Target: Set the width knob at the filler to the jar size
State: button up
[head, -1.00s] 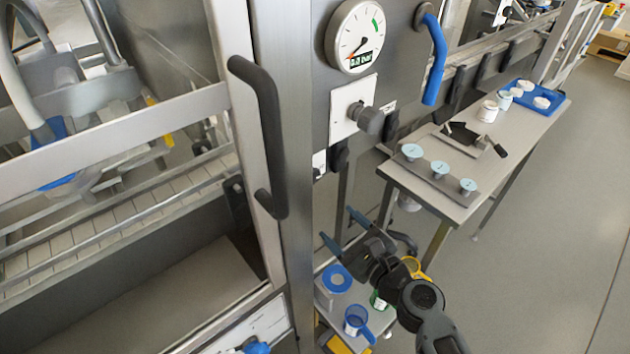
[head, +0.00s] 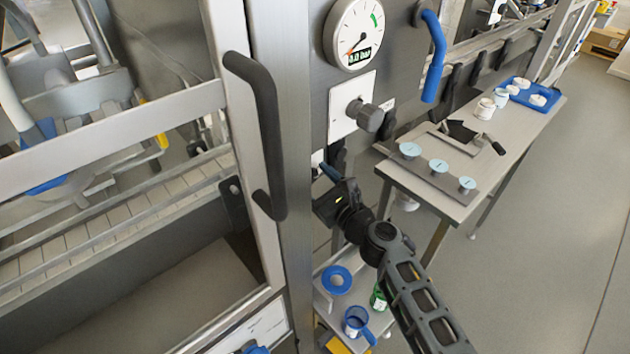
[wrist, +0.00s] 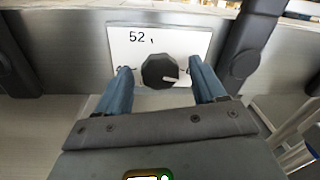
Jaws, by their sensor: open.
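The dark knob (wrist: 159,72) sits on a white plate (wrist: 190,42) in the wrist view. The plate reads "52" at its upper left. The knob's pale mark points right. My gripper (wrist: 161,66) is open, with one blue finger on each side of the knob; I cannot tell whether they touch it. In the head view my gripper (head: 329,180) is at the lower small plate on the grey column, and the knob is hidden there. White jars (head: 486,110) stand on the side table, too small to read a size.
A larger knob (head: 366,115) on a white plate and a dial gauge (head: 353,35) sit above my gripper. A black door handle (head: 262,135) is on the left. The side table (head: 450,205) holds blue-topped pieces (head: 438,166). A low shelf below holds a blue jug (head: 356,322).

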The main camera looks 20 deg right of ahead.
jog(key=c, duration=1.1)
jog(key=shift+o, duration=0.2)
